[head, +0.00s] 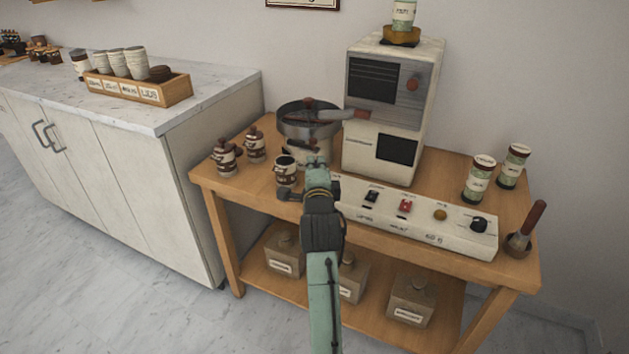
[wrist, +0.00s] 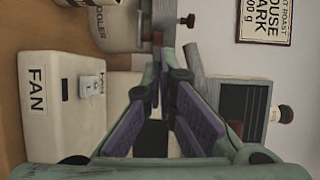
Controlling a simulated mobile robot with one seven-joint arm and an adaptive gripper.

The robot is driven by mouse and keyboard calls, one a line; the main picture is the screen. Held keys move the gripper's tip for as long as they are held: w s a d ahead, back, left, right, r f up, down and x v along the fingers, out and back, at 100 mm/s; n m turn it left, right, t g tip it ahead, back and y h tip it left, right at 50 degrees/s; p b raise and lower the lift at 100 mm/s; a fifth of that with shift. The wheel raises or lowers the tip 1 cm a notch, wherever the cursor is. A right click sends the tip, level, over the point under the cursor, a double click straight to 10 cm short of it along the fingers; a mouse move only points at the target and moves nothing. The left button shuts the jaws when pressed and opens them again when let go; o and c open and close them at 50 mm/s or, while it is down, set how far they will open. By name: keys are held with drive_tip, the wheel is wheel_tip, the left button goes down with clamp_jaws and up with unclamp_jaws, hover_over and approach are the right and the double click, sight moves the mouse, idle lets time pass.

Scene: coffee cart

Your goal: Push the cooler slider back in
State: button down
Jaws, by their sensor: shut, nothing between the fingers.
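The cooler (head: 305,126) is a round pan with a dark rim at the back left of the cart, beside the white roaster (head: 400,150). In the wrist view, the picture is turned sideways, and part of the cooler (wrist: 112,34) with its lettering shows at the top. My gripper (head: 316,164) is shut and empty, just in front of the cooler. In the wrist view its fingertips (wrist: 177,58) meet near the cooler's rim. A small brown-red piece shows just beyond the fingers; I cannot tell if it is the slider. Contact is unclear.
A dark-rimmed cup (head: 287,172) stands close left of my gripper. The control panel (head: 420,215) with switches lies to the right; its FAN end (wrist: 60,110) shows in the wrist view. Brown-banded jars (head: 227,158) stand left, and canisters (head: 479,178) stand right.

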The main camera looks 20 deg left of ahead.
drive_tip(key=shift+b+v, duration=0.35)
drive_tip(key=shift+v, duration=1.95)
drive_tip(key=shift+r, duration=0.15)
